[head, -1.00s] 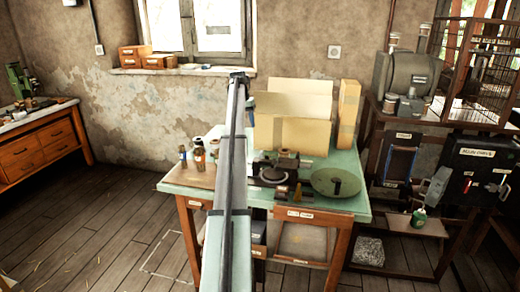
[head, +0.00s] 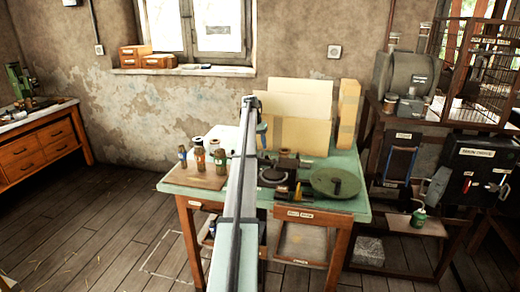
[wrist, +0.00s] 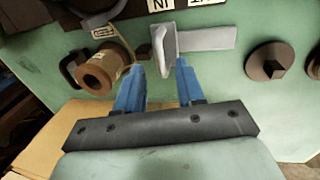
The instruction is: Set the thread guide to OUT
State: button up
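In the wrist view a pale grey flat piece with a raised upright tab (wrist: 163,52) lies on the green table; it looks like the thread guide. A white label reading "NI" (wrist: 163,4) and a second label, cut off by the frame edge, sit just beyond it. My gripper (wrist: 160,70) is open, its two blue fingers apart, with the tab just beyond and between the fingertips. I cannot tell whether they touch it. In the head view my gripper (head: 263,132) hangs at the arm's end above the table, and the guide is hidden or too small to make out.
A brown spool (wrist: 100,72) lies left of the guide, and a dark round knob (wrist: 270,60) stands to its right.

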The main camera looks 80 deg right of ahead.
jog(key=shift+s+f, duration=0.2)
jog(key=shift+f, duration=0.9)
grip_shut()
dwell(0.8)
